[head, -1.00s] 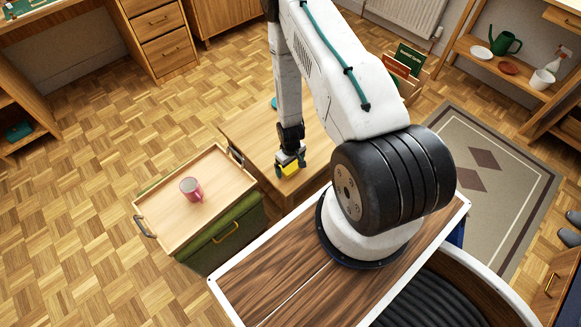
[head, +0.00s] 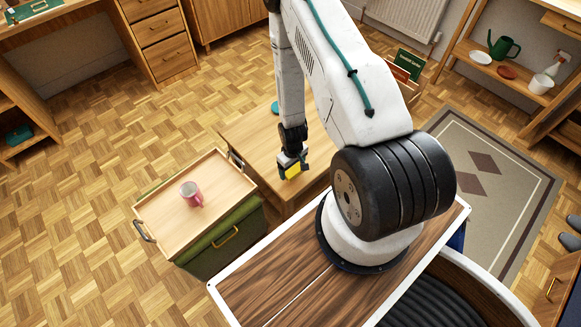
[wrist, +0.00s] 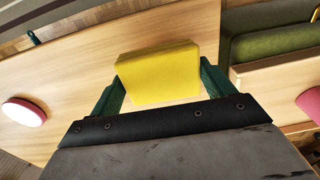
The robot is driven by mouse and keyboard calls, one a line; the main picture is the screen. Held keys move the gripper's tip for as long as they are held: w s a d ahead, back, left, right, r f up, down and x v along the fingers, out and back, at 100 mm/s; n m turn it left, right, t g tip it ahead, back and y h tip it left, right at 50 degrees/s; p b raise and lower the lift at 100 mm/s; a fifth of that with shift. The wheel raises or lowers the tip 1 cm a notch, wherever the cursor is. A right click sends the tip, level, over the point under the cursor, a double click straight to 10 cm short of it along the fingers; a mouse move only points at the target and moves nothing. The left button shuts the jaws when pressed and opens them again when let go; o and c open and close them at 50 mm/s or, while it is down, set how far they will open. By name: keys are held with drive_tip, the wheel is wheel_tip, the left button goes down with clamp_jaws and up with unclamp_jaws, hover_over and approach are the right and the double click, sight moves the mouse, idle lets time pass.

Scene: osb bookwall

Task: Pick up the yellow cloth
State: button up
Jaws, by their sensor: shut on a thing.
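The yellow cloth (head: 291,171) is a small, block-like folded piece. My gripper (head: 292,165) is shut on it, above the low wooden table (head: 252,125). In the wrist view the yellow cloth (wrist: 158,72) sits between the two green fingers of my gripper (wrist: 160,85), one at its left and one at its right. The cloth appears to be held above the table top; the exact gap cannot be told.
Shelves (head: 500,85) stand at the right.

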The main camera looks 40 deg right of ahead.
drive_tip(key=s+a+r, duration=0.1)
drive_tip(key=s+a, duration=0.2)
drive_tip(key=s, duration=1)
drive_tip(key=shift+s+a+r, duration=0.15)
drive_tip(key=shift+s+a, duration=0.2)
drive_tip(key=shift+a, duration=0.05)
